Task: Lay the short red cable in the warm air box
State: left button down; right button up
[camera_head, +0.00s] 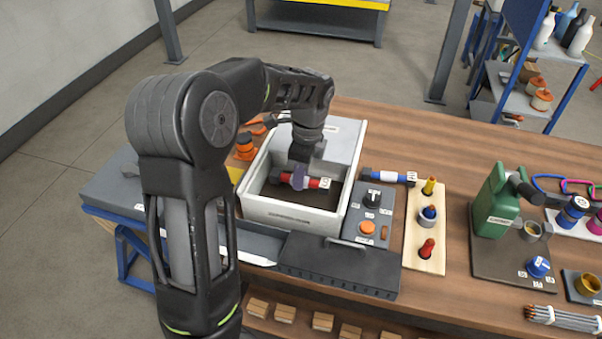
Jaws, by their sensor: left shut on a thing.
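The short red cable (314,183), with a dark end at the left and a white tag at the right, lies level inside the open-topped pale box (290,217), which looks like the warm air box. My left gripper (299,176) reaches down into the box from above and is shut on the middle of the cable. The purplish piece at the grip partly hides the cable there. I cannot tell whether the cable touches the box's dark floor. My right gripper is out of view.
A control block with a knob (372,197) stands right of the box. Beyond it are a blue cable (385,176) and a wooden rack (425,258) of coloured pieces. A green can (493,205) stands further right. A dark panel (338,266) lies in front.

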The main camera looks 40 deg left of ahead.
pick_arm(q)
jog(key=shift+f+b, duration=1.25)
jog(key=shift+f, duration=0.8)
jog(key=c, duration=1.1)
grip_release()
jog(key=shift+o, duration=0.2)
jog(key=shift+r, duration=0.3)
jog(key=r, duration=0.7)
jog(key=shift+w+d+r, duration=0.1)
jog(key=shift+d, duration=0.25)
